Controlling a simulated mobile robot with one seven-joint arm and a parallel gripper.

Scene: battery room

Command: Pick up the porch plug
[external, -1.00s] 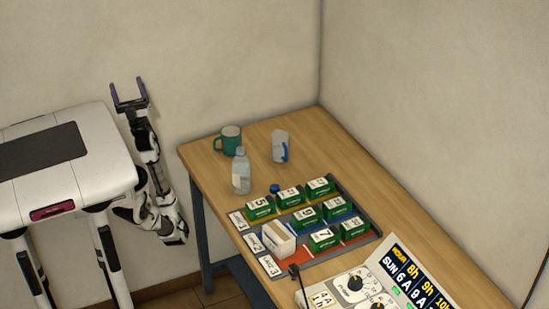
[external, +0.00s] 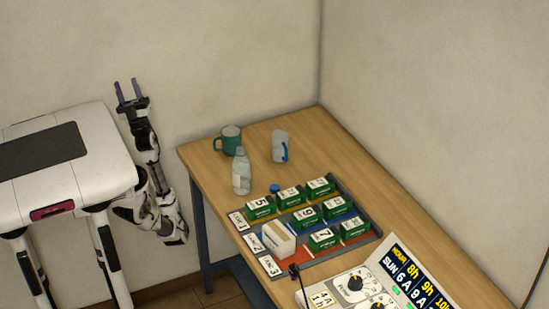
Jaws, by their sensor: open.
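My gripper (external: 127,84) is raised beside the wall to the left of the table, fingers up, open and empty. It is well apart from everything on the table. A small black plug-like piece (external: 294,270) with a thin dark cable stands at the table's front-left edge, between the tray and the dial panel. No label reading "porch" is legible, so I cannot tell if this is the porch plug.
The wooden table (external: 350,145) holds a tray (external: 374,237) of green boxes and one white box (external: 278,240). A clear bottle (external: 242,172), green mug (external: 229,140) and clear jug (external: 280,147) stand behind it. A dial panel (external: 345,291) and sign (external: 412,280) stand at the front.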

